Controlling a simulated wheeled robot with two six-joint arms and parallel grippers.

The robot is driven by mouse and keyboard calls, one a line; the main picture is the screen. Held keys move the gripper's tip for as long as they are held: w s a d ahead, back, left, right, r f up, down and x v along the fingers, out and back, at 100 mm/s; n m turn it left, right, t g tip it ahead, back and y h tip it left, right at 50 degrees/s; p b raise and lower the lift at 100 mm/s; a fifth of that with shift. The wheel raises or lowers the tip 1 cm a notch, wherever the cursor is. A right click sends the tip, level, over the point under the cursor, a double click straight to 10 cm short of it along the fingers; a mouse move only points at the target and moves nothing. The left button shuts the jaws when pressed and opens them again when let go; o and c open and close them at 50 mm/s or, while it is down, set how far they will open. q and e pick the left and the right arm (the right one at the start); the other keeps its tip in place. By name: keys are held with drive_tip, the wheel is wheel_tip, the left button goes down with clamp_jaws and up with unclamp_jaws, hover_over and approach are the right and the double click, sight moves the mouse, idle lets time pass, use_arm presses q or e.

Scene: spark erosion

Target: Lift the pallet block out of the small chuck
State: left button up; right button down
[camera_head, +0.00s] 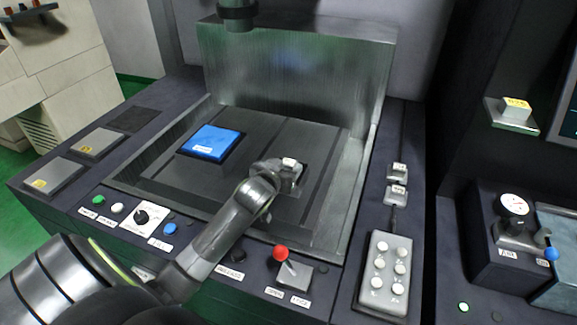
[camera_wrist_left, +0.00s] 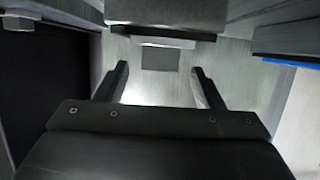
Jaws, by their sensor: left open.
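My left gripper (camera_head: 287,176) reaches over the right part of the machine's dark work table (camera_head: 270,145). In the left wrist view its two fingers (camera_wrist_left: 159,67) stand apart, with a bright surface between them. A small whitish block (camera_head: 290,162) shows just beyond the gripper, on or beside a dark fixture that the gripper mostly hides. I cannot tell whether this is the pallet block in the small chuck. I see no contact between the fingers and a block. My right gripper is out of view.
A blue block (camera_head: 210,141) sits on a dark plate left of the gripper. A metal wall (camera_head: 295,75) stands behind. A red-knobbed lever (camera_head: 281,252) and a button box (camera_head: 386,270) are in front. A machine head (camera_head: 237,14) hangs above.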

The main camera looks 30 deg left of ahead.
sight(289, 163)
use_arm(q)
drive_tip(key=shift+x, duration=1.2)
clamp_jaws()
